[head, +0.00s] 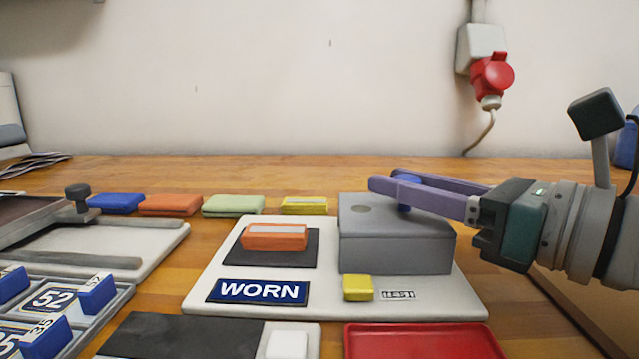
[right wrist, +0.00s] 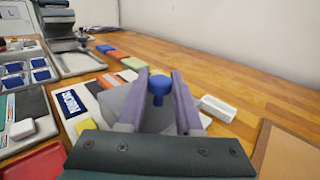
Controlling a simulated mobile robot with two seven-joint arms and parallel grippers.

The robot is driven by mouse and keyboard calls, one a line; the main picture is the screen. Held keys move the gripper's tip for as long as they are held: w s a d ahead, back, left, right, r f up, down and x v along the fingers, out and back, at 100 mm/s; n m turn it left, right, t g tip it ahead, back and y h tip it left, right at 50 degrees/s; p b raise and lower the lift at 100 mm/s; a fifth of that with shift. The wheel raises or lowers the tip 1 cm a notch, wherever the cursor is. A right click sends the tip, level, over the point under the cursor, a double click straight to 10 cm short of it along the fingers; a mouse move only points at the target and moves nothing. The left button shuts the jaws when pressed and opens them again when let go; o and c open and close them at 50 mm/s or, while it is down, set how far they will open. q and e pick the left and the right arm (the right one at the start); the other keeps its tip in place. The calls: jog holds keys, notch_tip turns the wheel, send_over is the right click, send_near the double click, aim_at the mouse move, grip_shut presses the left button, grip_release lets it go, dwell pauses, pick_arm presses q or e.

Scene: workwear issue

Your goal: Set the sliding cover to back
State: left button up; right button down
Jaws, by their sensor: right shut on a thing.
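A grey box-like cover (head: 395,248) sits on the right part of a pale board (head: 205,295). A blue knob stands on its top and shows in the right wrist view (right wrist: 157,86). My right gripper (head: 386,182) reaches in from the right, low over the cover, and is shut on the blue knob, one finger on each side. What lies under the cover is hidden. My left gripper is not in view.
Left of the cover, an orange block (head: 275,238) lies on a black pad, behind a WORN sign (head: 257,291). A yellow block (head: 358,288) is in front. A red tray (head: 420,342) stands nearest. Several coloured blocks line the back; the wood behind is clear.

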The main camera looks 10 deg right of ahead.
jog(key=shift+d, duration=0.1)
jog(key=c, duration=0.9)
grip_release()
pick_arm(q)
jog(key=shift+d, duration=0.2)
pick_arm(e)
jog(key=o, duration=0.3)
jog(key=shift+d, duration=0.1)
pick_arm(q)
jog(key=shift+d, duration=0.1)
pick_arm(e)
jog(key=shift+s+d+f, duration=0.1)
jog(key=shift+s+d, duration=0.25)
jog(key=shift+s, duration=0.25)
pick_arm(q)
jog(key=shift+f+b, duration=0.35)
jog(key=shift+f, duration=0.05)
pick_arm(e)
jog(key=shift+v, duration=4.25)
